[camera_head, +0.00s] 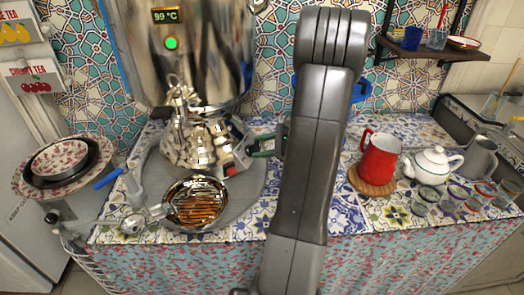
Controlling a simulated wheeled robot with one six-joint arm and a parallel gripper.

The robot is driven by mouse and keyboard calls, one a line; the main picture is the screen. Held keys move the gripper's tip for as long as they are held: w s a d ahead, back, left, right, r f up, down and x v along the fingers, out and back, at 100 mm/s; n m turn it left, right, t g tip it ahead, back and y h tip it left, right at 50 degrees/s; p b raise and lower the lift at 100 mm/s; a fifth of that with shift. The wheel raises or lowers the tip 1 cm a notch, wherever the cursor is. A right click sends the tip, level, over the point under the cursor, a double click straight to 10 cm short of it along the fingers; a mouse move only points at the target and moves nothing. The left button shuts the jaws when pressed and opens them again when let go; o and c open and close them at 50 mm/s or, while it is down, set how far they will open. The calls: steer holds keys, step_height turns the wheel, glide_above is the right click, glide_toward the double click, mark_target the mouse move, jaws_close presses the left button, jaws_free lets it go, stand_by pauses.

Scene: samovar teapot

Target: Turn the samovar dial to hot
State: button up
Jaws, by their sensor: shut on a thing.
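The shiny metal samovar (190,45) stands at the back left, with a display reading 99 °C (171,16) and a lit green light (171,43). Its lower body (200,142) has a control panel (238,160) on the right side with a small red part (230,170). My gripper (254,147) reaches in from the right at this panel and is shut on the dial there. The dial is small and mostly covered by the fingers, so its setting cannot be read. My arm crosses the middle of the view.
A round tray (254,190) lies under the samovar, with a strainer-like bowl (197,203) in front. A red jug (380,157), white teapot (433,163) and several glasses stand on the right. Stacked bowls (62,160) are at the left. A shelf (425,48) hangs upper right.

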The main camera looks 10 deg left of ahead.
steer(key=n+b, duration=0.1)
steer(key=n, duration=0.2)
steer(key=n+g+h+b, duration=0.1)
steer(key=n, duration=0.2)
steer(key=shift+g, duration=0.3)
steer(key=shift+n+b, duration=0.3)
steer(key=shift+n, duration=0.1)
steer(key=o, duration=1)
steer(key=p+v, duration=0.1)
steer(key=v, duration=1.3)
steer(key=shift+w, duration=0.1)
steer(key=shift+a, duration=0.1)
steer(key=b+x, duration=0.1)
steer(key=x, duration=1.2)
steer(key=shift+a+f, duration=0.2)
steer(key=shift+a, duration=0.15)
